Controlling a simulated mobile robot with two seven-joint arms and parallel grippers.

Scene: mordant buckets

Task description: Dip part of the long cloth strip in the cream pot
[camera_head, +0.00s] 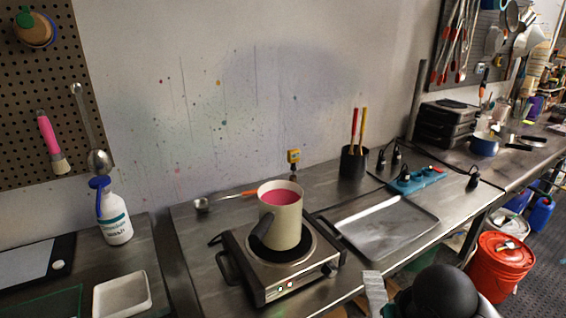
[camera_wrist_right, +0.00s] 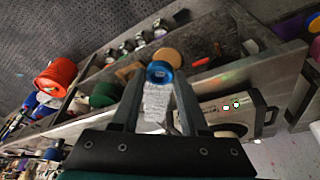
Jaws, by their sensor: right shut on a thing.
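The cream pot (camera_head: 281,222) stands upright on a hot plate, with a dark handle at its front left and pink-red liquid inside. A whitish, textured cloth strip (camera_head: 374,293) shows at the bottom edge of the head view, right of the hot plate and apart from the pot. In the right wrist view the strip (camera_wrist_right: 157,103) lies between the fingers of my right gripper (camera_wrist_right: 158,88), which is shut on it. The strip's full length cannot be seen. My dark, round right arm part hides some of the bench front. My left gripper is not in view.
The hot plate (camera_head: 262,265) sits on the metal bench. An empty metal tray (camera_head: 384,230) lies right of it. A black cup (camera_head: 353,162) with tools and a blue power strip (camera_head: 417,181) stand behind.

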